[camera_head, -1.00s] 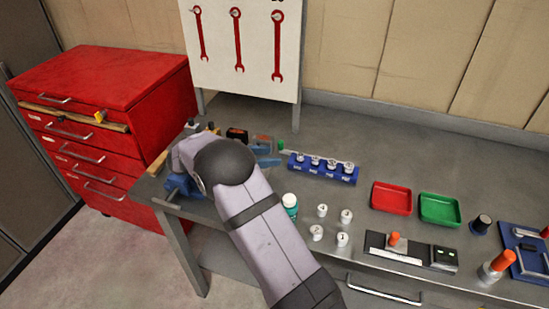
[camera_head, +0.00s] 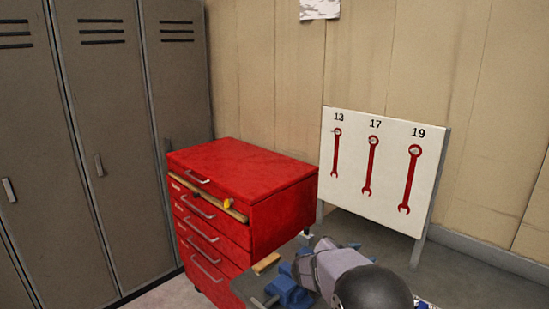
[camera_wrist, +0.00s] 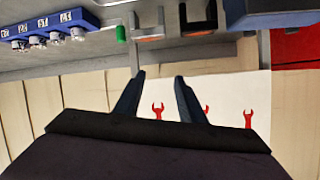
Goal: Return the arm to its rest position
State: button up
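My gripper (camera_wrist: 159,76) shows in the wrist view with its two dark fingers spread apart and nothing between them. In that view it stands out over the back of the bench, in front of the white wrench board. In the head view my arm enters at the bottom edge, right of the middle, next to a blue vise (camera_head: 288,292). The gripper itself does not show in the head view.
The red tool cabinet (camera_head: 285,222) stands left of the bench. A wrench board (camera_head: 391,165) holds three red wrenches. A blue rack with several sockets (camera_wrist: 42,26) and a green-topped item (camera_wrist: 120,34) lie near the gripper. Grey lockers (camera_head: 105,150) stand far left.

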jog(key=s+a+f+n+y, duration=0.1)
jog(key=s+a+n+y, duration=0.35)
jog(key=a, duration=0.25)
jog(key=s+a+f+n+y, duration=0.1)
jog(key=s+a+n+y, duration=0.25)
jog(key=a+y, duration=0.25)
jog(key=s+d+f+n+g, duration=0.1)
jog(key=s+f+n+g, duration=0.1)
jog(key=s, duration=1.2)
jog(key=s+d+f+n+g+p, duration=0.1)
jog(key=s+f+g, duration=0.4)
jog(key=s, duration=1)
jog(key=shift+s+f+n+g, duration=0.15)
jog(key=shift+f+n+g, duration=0.1)
jog(key=shift+n+g, duration=0.65)
jog(key=shift+c, duration=0.3)
